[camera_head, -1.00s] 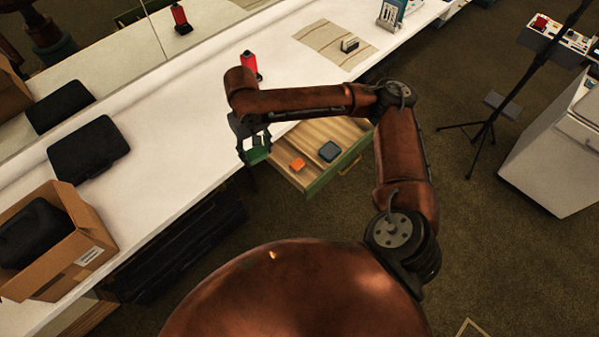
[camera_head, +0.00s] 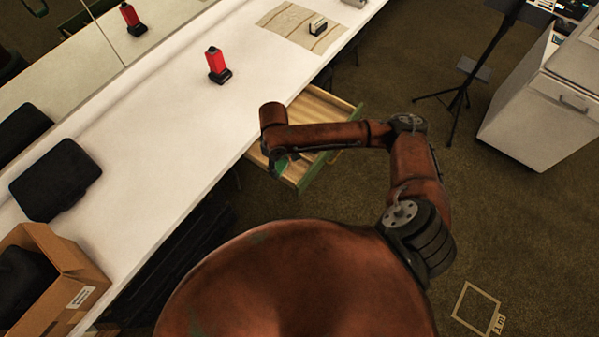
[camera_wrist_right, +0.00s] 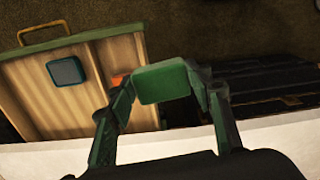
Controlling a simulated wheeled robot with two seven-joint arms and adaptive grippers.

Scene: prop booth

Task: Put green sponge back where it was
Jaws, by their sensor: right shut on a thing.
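The green sponge (camera_wrist_right: 164,82) is held between the fingertips of my right gripper (camera_wrist_right: 163,85) in the right wrist view. In the head view a bit of the green sponge (camera_head: 282,163) shows under my right gripper (camera_head: 279,160), by the left part of the open drawer (camera_head: 335,105). In the wrist view the sponge appears by the drawer's (camera_wrist_right: 31,84) side edge; I cannot tell whether it is inside or above it. My left gripper is not in view.
A dark blue block (camera_wrist_right: 66,71) lies in the drawer, and an orange block (camera_wrist_right: 119,79) shows partly behind my finger. On the white counter (camera_head: 160,135) stand a red object (camera_head: 215,62), a black case (camera_head: 56,180) and a cardboard box (camera_head: 70,275).

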